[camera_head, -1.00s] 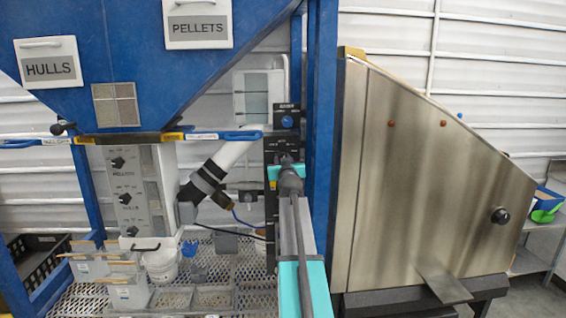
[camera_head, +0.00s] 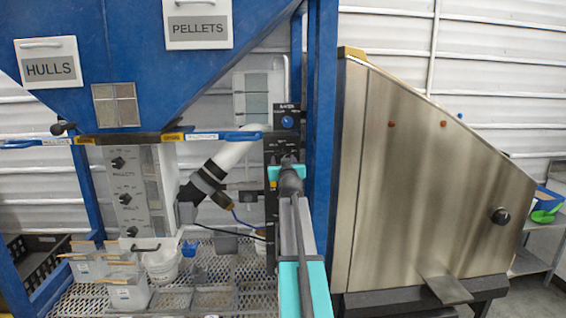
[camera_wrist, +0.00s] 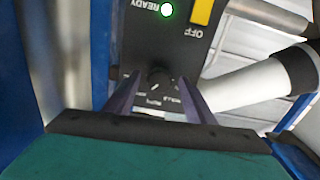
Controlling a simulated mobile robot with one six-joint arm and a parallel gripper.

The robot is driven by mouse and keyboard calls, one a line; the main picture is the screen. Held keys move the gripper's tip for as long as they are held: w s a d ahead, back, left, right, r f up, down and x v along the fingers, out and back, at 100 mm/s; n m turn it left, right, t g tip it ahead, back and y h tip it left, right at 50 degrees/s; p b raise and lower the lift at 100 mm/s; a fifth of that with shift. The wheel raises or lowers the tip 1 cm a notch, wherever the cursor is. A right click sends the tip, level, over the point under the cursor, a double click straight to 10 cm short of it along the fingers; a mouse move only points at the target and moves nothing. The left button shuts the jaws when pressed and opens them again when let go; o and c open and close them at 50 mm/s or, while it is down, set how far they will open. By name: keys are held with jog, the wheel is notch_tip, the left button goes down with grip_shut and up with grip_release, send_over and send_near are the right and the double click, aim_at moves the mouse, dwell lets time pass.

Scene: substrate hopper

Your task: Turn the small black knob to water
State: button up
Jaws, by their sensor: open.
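The small black knob (camera_wrist: 159,78) sits on a black control panel (camera_wrist: 150,45) and shows between my fingers in the wrist view. My gripper (camera_wrist: 158,92) is open, with one finger on each side of the knob. I cannot tell whether the fingers touch it. In the head view the panel (camera_head: 285,117) stands beside a blue post, and my arm hides its lower part and the knob.
On the panel are a lit green READY light (camera_wrist: 166,9) and a yellow switch (camera_wrist: 202,12) marked OFF. A white pipe (camera_wrist: 245,85) runs close on the right. A blue post (camera_head: 323,150) and a steel hopper (camera_head: 430,180) stand right of the panel.

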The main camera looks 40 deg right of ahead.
jog(key=b+v, duration=0.3)
jog(key=v, duration=1)
jog(key=shift+s+a, duration=0.25)
dwell(0.8)
